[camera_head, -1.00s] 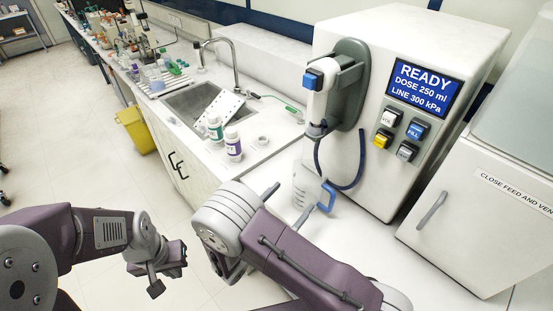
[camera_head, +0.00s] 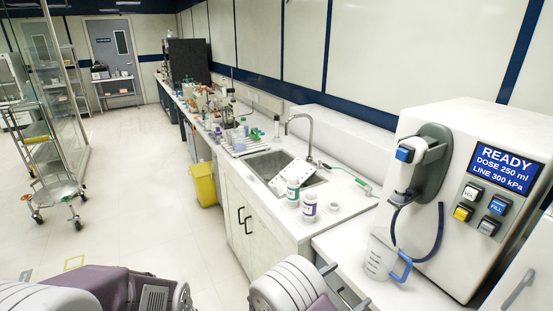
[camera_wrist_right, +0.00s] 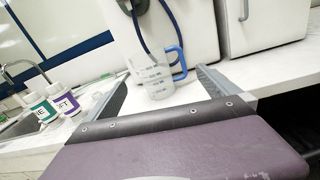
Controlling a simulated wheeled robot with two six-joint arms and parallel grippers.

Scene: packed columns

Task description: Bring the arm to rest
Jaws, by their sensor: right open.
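My right gripper (camera_head: 346,287) is at the bottom of the head view, above the near edge of the white counter (camera_head: 345,245). It is open and empty. In the right wrist view its two fingers (camera_wrist_right: 160,88) frame a clear measuring jug with a blue handle (camera_wrist_right: 153,78). The jug (camera_head: 380,262) stands upright on the counter, beyond the fingertips and apart from them. Part of my left arm shows at the lower left of the head view. My left gripper is out of frame.
A dispenser (camera_head: 430,130) with a READY screen stands behind the jug, its hose hanging down. Two labelled bottles (camera_head: 309,207) (camera_head: 292,190) stand by the sink (camera_head: 262,165). A yellow bin (camera_head: 204,184) is on the floor. Open floor lies to the left.

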